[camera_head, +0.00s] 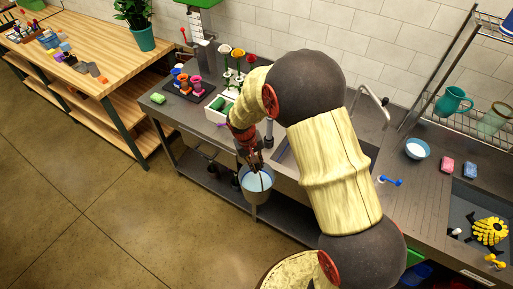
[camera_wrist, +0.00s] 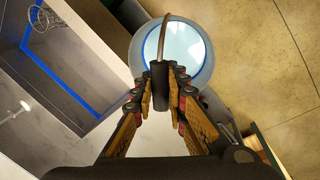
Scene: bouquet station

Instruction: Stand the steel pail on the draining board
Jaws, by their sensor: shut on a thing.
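The steel pail (camera_head: 255,196) hangs below my gripper (camera_head: 254,163) in the head view, in front of the counter's front edge and above the floor. In the wrist view my gripper (camera_wrist: 162,82) is shut on the dark grip of the pail's bail. The pail (camera_wrist: 205,62) is beyond the fingertips, its mouth facing the camera. Its inside looks pale blue with a darker blue rim line; I cannot tell what it holds. A ribbed grey surface, apparently the draining board (camera_head: 416,195), lies right of the sink, partly hidden by my arm.
The sink (camera_head: 284,158) is partly behind my arm, with a tap (camera_head: 372,92) behind it. A flower box (camera_head: 215,112) stands left of my gripper.

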